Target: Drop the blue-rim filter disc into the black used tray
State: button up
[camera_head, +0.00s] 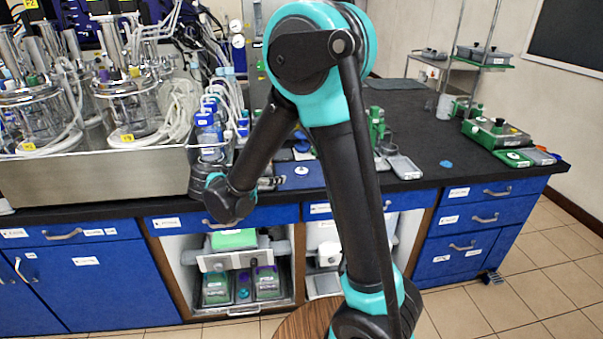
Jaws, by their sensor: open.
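My gripper (272,183) is at the front edge of the black bench, small and partly hidden by my own arm. It is open, with nothing visible between its fingers. Just right of it, a small pale disc (301,170) lies on a blue-grey flat tray or mat (312,182); I cannot tell whether its rim is blue. A flat blue round piece (446,164) lies alone on the bench further right. I cannot tell which of these is the blue-rim filter disc. I cannot pick out the black used tray with certainty; my arm hides part of the bench.
Glass bioreactors (130,105) with many tubes stand in a steel tray (100,178) at left. A grey shallow dish (404,167) and green-black device (376,125) stand right of my arm. A green-based balance (495,133) is at far right. The bench (425,120) between is mostly clear.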

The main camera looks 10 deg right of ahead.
send_near(300, 169)
jog(key=x, duration=0.4)
jog(key=shift+w+a+f, duration=0.1)
jog(key=shift+a+f, duration=0.1)
jog(key=shift+f, duration=0.3)
jog(key=shift+d+r+x, duration=0.15)
jog(key=shift+x, duration=1.1)
jog(key=shift+d+r+x, duration=0.1)
jog(key=shift+r+x, duration=0.05)
jog(key=shift+x, duration=1.15)
jog(key=c, duration=0.9)
jog(key=shift+r, duration=0.1)
jog(key=shift+c, duration=0.2)
